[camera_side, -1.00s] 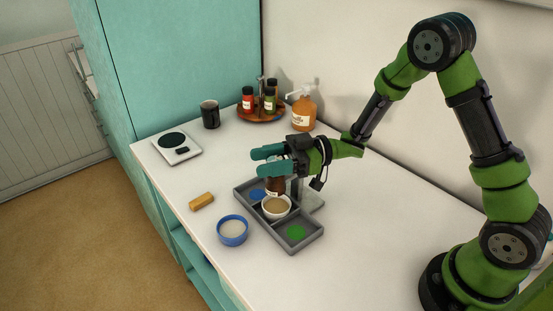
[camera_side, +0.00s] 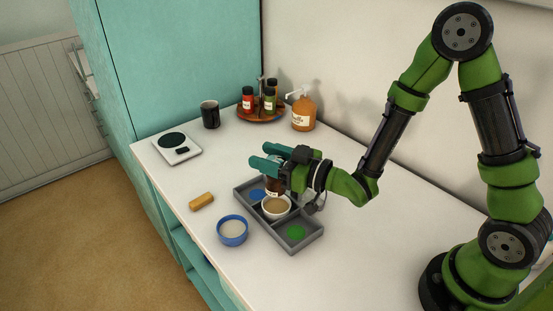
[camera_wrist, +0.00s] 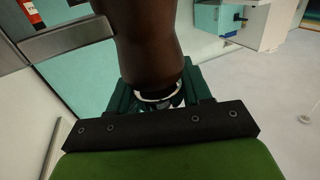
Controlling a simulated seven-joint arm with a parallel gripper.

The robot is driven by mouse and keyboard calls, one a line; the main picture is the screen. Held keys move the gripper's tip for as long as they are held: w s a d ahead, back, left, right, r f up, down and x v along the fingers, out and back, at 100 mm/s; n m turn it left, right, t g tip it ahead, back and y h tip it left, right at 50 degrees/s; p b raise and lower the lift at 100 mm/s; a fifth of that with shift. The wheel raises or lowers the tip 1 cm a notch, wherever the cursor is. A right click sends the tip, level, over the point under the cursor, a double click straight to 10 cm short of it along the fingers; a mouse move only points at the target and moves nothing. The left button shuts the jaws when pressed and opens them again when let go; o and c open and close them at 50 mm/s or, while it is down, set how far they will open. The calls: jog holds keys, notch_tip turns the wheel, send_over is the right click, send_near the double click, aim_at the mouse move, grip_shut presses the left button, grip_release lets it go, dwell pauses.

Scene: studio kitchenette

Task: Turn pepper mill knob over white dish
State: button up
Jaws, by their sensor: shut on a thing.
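The brown pepper mill (camera_side: 273,186) stands above the white dish (camera_side: 276,210), its lower part just behind the dish rim in this view. The dish sits in the grey tray (camera_side: 297,247) and shows tan contents. My gripper (camera_side: 264,157) is at the top of the mill, its teal fingers pointing left. In the wrist view the mill's dark brown body (camera_wrist: 145,40) fills the upper middle. A silver ring on it lies between my teal fingers (camera_wrist: 160,92), which are shut on the mill's knob end. The knob itself is mostly hidden.
A grey metal holder (camera_wrist: 70,40) reaches to the mill. The tray has blue and green marks. A blue-rimmed bowl (camera_side: 232,231) and a tan block (camera_side: 201,202) lie to the left. A scale (camera_side: 176,148), mug (camera_side: 210,115), bottle carousel (camera_side: 261,112) and orange pump bottle (camera_side: 304,113) stand behind.

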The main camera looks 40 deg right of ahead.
jog(key=m+h, duration=0.1)
jog(key=h, duration=0.1)
jog(key=m+h, duration=0.2)
jog(key=h, duration=0.1)
jog(key=m+t+h, duration=0.1)
jog(key=m+h, duration=0.1)
jog(key=h, duration=0.1)
jog(key=shift+d, duration=0.25)
jog(key=shift+d+m+g+h, duration=0.25)
jog(key=shift+m+g+h, duration=0.2)
jog(key=shift+m+h, duration=0.95)
jog(key=shift+d+m+g+h, duration=0.35)
jog(key=shift+m+h, duration=0.55)
jog(key=shift+h, duration=1)
jog(key=o, duration=1)
jog(key=shift+c, duration=0.2)
jog(key=shift+a, duration=0.1)
jog(key=v, duration=1.7)
jog(key=shift+w, duration=0.1)
